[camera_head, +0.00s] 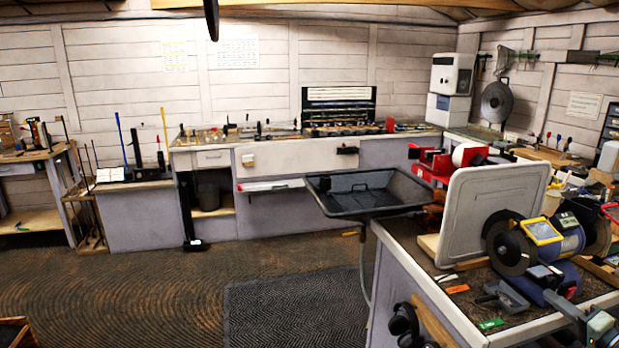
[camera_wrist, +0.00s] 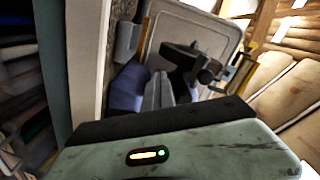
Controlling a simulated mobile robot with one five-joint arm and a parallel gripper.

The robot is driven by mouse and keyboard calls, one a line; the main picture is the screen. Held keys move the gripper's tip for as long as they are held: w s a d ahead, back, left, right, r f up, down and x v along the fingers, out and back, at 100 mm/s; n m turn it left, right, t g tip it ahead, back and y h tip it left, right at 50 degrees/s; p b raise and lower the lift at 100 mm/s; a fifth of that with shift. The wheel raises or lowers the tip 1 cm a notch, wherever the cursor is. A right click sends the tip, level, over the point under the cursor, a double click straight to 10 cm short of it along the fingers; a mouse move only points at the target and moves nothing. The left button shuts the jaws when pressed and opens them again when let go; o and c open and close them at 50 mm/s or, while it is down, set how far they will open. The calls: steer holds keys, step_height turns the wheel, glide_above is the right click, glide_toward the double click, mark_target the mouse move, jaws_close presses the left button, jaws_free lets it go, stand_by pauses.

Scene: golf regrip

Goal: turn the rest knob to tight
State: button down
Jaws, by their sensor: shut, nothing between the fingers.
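The bench grinder (camera_head: 566,238) stands on the right bench, with dark wheels and a yellow-framed panel on top. In the wrist view its dark wheel and rest parts (camera_wrist: 190,62) show beyond my fingers. I cannot clearly pick out the rest knob or read whether it is loose or tight. My gripper (camera_wrist: 158,88) is shut and empty, its grey fingers pointing toward the blue grinder body (camera_wrist: 127,88). The fingers appear apart from the dark rest parts, which lie to their right; the exact gap cannot be told.
A pale upright board (camera_head: 490,215) stands left of the grinder. A black tray (camera_head: 365,210) sits beyond the bench's left end. Small tools and a green piece (camera_head: 491,323) lie near the bench front. The floor left of the bench is open, with a dark mat (camera_head: 295,310).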

steer(key=shift+r, duration=0.2)
steer(key=shift+a+f, duration=0.1)
steer(key=s, duration=0.6)
steer(key=shift+d+f, duration=0.15)
steer(key=shift+d, duration=0.3)
